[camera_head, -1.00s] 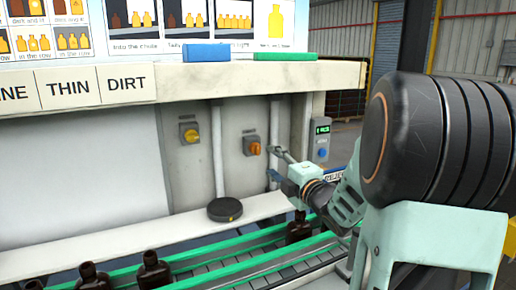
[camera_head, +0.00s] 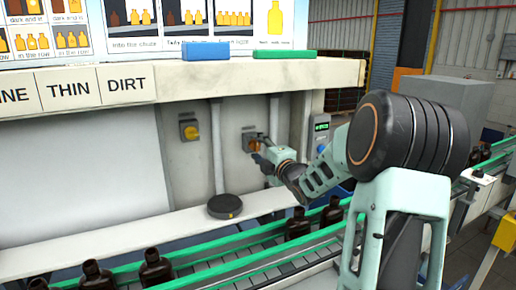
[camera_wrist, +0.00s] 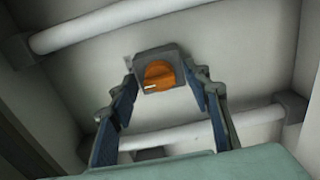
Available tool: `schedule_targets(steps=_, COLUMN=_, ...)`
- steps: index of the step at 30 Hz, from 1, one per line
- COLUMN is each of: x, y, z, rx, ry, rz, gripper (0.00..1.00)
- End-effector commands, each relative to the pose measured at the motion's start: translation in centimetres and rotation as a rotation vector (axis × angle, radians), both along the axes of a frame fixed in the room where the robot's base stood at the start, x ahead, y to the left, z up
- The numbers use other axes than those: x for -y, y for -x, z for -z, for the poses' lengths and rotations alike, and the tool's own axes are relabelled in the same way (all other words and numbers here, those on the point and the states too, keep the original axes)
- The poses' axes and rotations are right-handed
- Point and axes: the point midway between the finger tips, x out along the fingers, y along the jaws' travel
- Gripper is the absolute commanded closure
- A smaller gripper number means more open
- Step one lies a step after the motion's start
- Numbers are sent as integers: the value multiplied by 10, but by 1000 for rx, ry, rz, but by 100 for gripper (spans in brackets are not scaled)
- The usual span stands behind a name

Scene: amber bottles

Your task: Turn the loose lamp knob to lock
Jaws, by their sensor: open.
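An orange knob on a grey box is fixed to the back panel. In the wrist view the orange knob (camera_wrist: 159,75) sits beyond and between my open fingers, with a pale mark at its left side. In the head view my gripper (camera_head: 259,147) is at the orange knob (camera_head: 254,145) and partly covers it. My gripper (camera_wrist: 168,98) has both fingers spread with nothing between them. I cannot tell whether a fingertip touches the box. A yellow knob (camera_head: 190,132) on another grey box is to the left.
A green conveyor rail (camera_head: 200,261) with dark bottles (camera_head: 297,225) runs below. A black round disc (camera_head: 225,206) rests on the white ledge. A white pipe (camera_head: 217,150) stands between the two knobs. A small display box (camera_head: 320,135) is to the right.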

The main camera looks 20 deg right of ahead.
Motion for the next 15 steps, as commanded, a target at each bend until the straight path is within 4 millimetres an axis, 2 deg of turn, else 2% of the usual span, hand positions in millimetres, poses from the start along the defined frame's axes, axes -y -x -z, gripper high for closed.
schedule_targets(steps=3, x=0, y=0, z=0, rx=0, ry=0, rz=0, gripper=57)
schedule_targets(steps=12, x=0, y=0, z=0, rx=0, ry=0, rz=0, gripper=90)
schedule_targets(steps=15, x=0, y=0, z=0, rx=0, ry=0, rz=0, gripper=98)
